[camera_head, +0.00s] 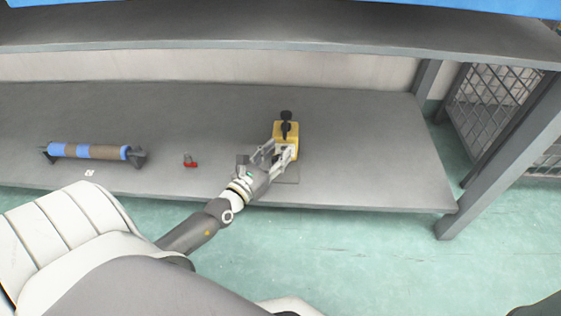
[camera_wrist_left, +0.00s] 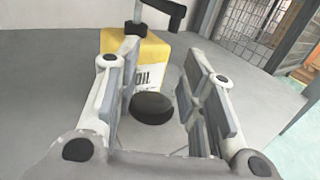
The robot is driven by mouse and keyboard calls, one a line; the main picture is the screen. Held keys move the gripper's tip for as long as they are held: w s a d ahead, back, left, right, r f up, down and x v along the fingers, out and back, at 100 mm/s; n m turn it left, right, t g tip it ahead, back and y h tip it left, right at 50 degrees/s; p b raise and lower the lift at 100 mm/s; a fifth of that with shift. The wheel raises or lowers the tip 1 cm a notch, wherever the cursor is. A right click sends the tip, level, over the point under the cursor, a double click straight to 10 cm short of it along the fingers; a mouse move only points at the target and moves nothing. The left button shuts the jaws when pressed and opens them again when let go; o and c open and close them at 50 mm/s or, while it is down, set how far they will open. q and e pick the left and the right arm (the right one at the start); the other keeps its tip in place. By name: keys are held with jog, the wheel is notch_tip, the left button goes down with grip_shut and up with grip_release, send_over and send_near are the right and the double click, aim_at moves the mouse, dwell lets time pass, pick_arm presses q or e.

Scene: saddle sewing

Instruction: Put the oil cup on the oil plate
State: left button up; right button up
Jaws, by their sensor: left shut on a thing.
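The oil cup (camera_head: 287,131) is a yellow box-shaped can with a black pump top, upright at the front middle of the grey table. In the left wrist view its yellow body (camera_wrist_left: 152,50) shows part of the word OIL. A dark round part (camera_wrist_left: 152,108) lies low between the fingers. My left gripper (camera_head: 279,150) reaches it from the front left and is shut on it, a finger at each side; the exact contact is hard to see. A flat grey plate (camera_head: 289,173), seemingly the oil plate, shows partly under the gripper at the front edge. My right gripper is not in view.
A blue and brown roller on a dark stand (camera_head: 90,152) lies at the left. A small red item (camera_head: 190,160) sits between it and my arm. An upper shelf (camera_head: 300,32) overhangs the back, with a post (camera_head: 498,140) at the right. The table's right part is clear.

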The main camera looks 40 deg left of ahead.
pick_arm(q)
jog(key=shift+w+d+f+b, duration=0.2)
jog(key=shift+w+f+b, duration=0.35)
jog(key=shift+f, duration=0.3)
jog(key=shift+w+f+b, duration=0.15)
jog(key=shift+f+b, duration=0.85)
jog(key=shift+f, duration=0.5)
jog(key=shift+f, duration=0.1)
jog(key=o, duration=1.1)
